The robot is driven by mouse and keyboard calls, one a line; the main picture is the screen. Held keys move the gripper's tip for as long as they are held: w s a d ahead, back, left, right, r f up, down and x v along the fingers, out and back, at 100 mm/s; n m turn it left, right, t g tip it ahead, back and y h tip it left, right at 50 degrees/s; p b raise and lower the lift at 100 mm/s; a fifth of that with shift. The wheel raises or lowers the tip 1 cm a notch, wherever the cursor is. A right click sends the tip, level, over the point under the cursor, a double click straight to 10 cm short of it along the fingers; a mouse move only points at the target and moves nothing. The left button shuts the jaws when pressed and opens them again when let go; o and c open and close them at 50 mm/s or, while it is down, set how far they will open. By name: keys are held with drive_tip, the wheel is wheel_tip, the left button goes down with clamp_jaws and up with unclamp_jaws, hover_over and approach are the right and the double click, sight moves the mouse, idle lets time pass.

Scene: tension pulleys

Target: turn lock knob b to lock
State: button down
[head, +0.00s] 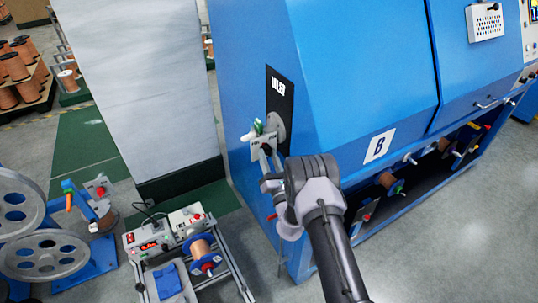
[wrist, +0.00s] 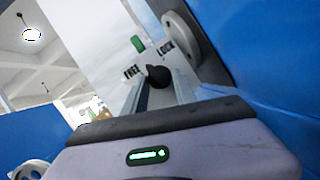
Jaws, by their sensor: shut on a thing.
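The lock knob b (wrist: 158,74) shows in the wrist view as a small dark round knob in front of a pale plate marked FREE on the left and LOCK on the right. The plate (head: 263,143) also shows in the head view, on the left end of the blue machine marked B. My gripper (wrist: 157,84) has its two fingers on either side of the knob, shut on it. In the head view, my gripper (head: 266,157) reaches up to the plate and hides the knob. I cannot tell which way the knob points.
A grey round part (wrist: 183,38) sits right of the plate, close to the blue machine wall (wrist: 275,50). A small green part (wrist: 138,43) is above the plate. A white column (head: 140,80) stands left of the machine; a bench with a copper spool (head: 202,249) is below.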

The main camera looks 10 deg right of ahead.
drive_tip(key=m+h+p, duration=0.1)
drive_tip(key=m, duration=0.1)
drive_tip(key=m+g+h+p, duration=0.1)
drive_tip(key=m, duration=0.2)
drive_tip(key=m+p, duration=0.1)
drive_tip(key=m, duration=0.2)
drive_tip(key=shift+a+r+g+h+p, duration=0.2)
drive_tip(key=shift+r+g+h+p, duration=0.1)
drive_tip(key=shift+r+h+p, duration=0.1)
drive_tip(key=m+g+p, duration=0.1)
drive_tip(key=m, duration=0.1)
drive_tip(key=m+p, duration=0.2)
drive_tip(key=m, duration=0.1)
drive_tip(key=shift+r+g+h, duration=0.1)
drive_tip(key=shift+g+h, duration=0.2)
drive_tip(key=shift+g, duration=0.1)
drive_tip(key=c, duration=1)
unclamp_jaws()
drive_tip(key=shift+s, duration=0.15)
drive_tip(key=s+a+p, duration=0.1)
drive_tip(key=s+p, duration=0.1)
drive_tip(key=s, duration=1.5)
drive_tip(key=shift+a, duration=0.2)
